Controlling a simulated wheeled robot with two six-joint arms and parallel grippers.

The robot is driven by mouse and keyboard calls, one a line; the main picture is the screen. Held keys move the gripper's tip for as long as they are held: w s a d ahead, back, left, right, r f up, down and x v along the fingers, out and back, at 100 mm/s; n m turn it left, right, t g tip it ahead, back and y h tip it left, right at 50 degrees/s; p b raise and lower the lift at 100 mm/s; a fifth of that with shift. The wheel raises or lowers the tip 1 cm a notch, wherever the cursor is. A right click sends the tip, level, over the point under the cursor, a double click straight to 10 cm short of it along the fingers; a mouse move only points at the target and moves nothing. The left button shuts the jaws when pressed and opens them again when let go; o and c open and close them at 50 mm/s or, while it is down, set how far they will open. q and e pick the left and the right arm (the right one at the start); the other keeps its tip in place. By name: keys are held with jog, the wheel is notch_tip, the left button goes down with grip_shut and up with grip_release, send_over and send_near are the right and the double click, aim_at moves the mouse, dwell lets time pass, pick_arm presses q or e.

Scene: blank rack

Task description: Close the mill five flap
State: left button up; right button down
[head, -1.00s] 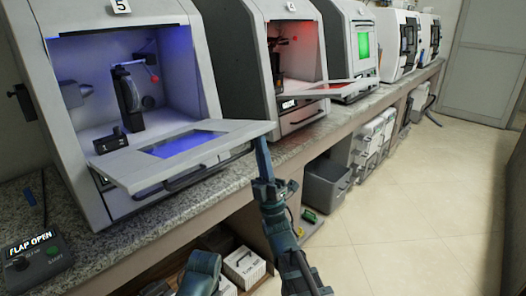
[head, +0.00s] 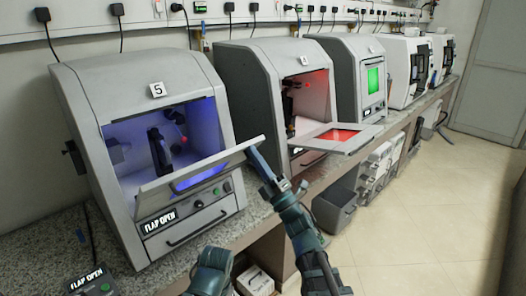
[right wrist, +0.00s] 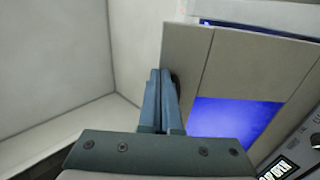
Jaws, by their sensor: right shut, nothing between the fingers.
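Mill five (head: 130,85) is a grey cabinet with a "5" tag and a blue-lit chamber. Its flap (head: 228,158), a pale panel with a blue window, is hinged at the bottom and stands partly raised, tilted outward, with the opening still showing above it. My right gripper (head: 255,156) is shut and empty, its fingertips at the flap's right outer corner. In the right wrist view the closed fingers (right wrist: 160,95) overlap the edge of the flap (right wrist: 250,65); I cannot tell whether they touch it. My left gripper is out of view.
A second mill (head: 250,75) with a red-lit chamber and lowered flap (head: 338,136) stands to the right. Grey bins (head: 335,208) sit under the counter.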

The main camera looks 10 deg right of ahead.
jog(key=w+a+r+g+h+p, duration=0.1)
jog(key=w+a+r+g+p, duration=0.1)
jog(key=w+a+r+p, duration=0.2)
jog(key=w+a+r+g+h+p, duration=0.2)
jog(key=w+a+r+p, duration=0.3)
jog(key=w+a+p, duration=0.3)
jog(key=shift+w+r+g+h+p, duration=0.15)
jog(key=shift+w+g+h+p, duration=0.25)
jog(key=shift+w+p, duration=2.3)
jog(key=shift+s+p, duration=0.4)
jog(key=shift+s, duration=0.1)
